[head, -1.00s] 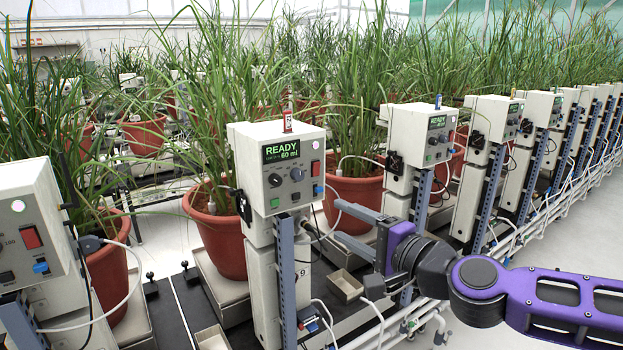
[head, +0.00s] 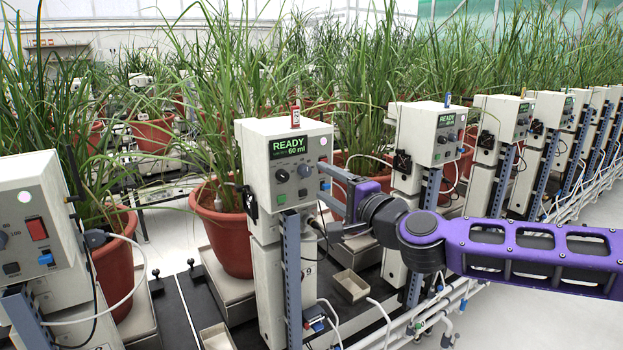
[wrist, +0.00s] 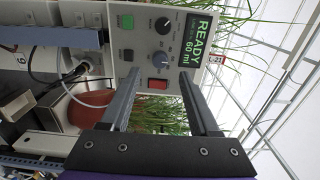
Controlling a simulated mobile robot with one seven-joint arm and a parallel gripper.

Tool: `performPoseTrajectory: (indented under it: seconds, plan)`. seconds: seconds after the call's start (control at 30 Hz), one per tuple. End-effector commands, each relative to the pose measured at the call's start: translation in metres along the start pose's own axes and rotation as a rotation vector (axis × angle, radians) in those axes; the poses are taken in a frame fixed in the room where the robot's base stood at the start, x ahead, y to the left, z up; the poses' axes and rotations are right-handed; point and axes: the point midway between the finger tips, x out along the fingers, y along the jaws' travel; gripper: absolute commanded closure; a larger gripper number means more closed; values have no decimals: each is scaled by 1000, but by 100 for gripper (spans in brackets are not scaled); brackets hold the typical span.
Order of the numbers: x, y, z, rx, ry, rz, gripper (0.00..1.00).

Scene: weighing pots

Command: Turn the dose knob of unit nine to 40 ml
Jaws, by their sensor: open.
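Unit nine is the cream box (head: 255,160) in the head view, with a "9" on its post. Its green display (head: 290,145) reads READY 60 ml. Its face has a grey knob (head: 304,170) and a dark knob (head: 281,175); their labels are too small to read. In the wrist view, turned sideways, the grey knob (wrist: 161,57) lies between the dark knob (wrist: 163,25) and a red switch (wrist: 158,85). My gripper (wrist: 160,67) is open and empty. Its fingertips appear either side of the grey knob, and contact cannot be told. In the head view, my gripper (head: 321,184) is right of the panel.
A similar unit (head: 30,225) stands at the left, and more units (head: 420,135) line up to the right. A potted plant (head: 225,235) stands behind unit nine. A small open tray (head: 350,286), white hoses and pipes lie below my arm. A red tag (head: 295,117) stands on unit nine.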

Motion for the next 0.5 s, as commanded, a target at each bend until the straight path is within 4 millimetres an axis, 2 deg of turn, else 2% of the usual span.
performPoseTrajectory:
  seconds: [0.03, 0.2, 0.5]
  plan:
    - [10, 1, 1, 0, -3, -1, 38]
    - [36, 0, 1, 0, -2, 0, 38]
    - [56, 0, 0, -1, -1, 0, 38]
